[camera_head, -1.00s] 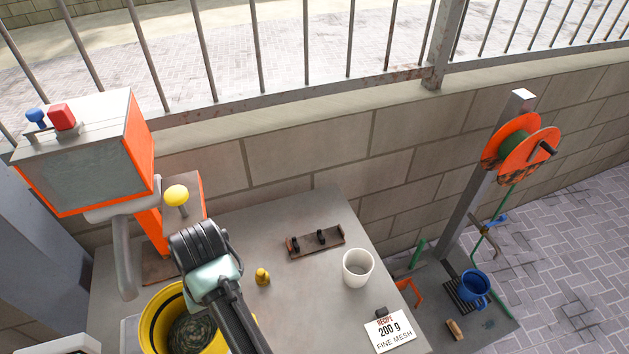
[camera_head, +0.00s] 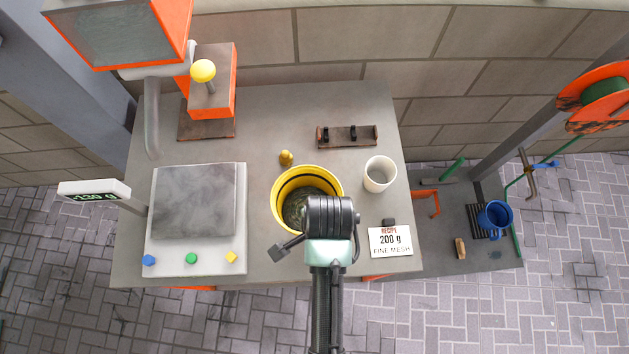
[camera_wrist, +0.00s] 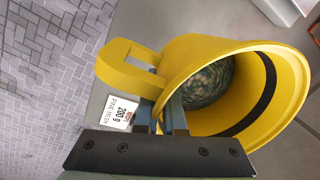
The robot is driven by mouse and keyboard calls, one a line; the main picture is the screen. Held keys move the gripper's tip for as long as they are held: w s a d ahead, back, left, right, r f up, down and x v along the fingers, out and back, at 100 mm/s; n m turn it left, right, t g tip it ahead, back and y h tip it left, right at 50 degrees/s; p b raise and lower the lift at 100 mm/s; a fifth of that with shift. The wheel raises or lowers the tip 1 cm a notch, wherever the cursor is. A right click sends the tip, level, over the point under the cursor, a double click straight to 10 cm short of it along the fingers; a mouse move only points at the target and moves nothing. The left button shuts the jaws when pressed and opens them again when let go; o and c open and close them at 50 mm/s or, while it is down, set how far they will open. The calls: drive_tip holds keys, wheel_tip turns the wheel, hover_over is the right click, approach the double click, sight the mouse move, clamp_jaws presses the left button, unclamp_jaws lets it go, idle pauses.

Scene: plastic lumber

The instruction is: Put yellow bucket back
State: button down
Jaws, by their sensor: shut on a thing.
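The yellow bucket (camera_head: 282,193) has a black band inside and dark, speckled greenish contents. In the head view it is over the middle of the grey table, right of the scale; I cannot tell whether it touches the tabletop. My gripper (camera_head: 322,212) is at its front right side, and its fingertips are hidden there. In the wrist view the bucket (camera_wrist: 196,48) is tilted in the picture, with its mouth toward the right. There my gripper (camera_wrist: 170,115) is shut on the bucket at its yellow handle (camera_wrist: 122,70).
The scale (camera_head: 195,200) has a clear plate. A small brass piece (camera_head: 286,158) stands just behind the bucket. A white cup (camera_head: 379,174), a recipe card (camera_head: 390,241) and a brown rack (camera_head: 347,136) are to the right. A blue mug (camera_head: 495,218) is on the lower side shelf.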

drive_tip(key=shift+f, duration=3)
drive_tip(key=shift+f, duration=0.1)
drive_tip(key=c, duration=1)
unclamp_jaws()
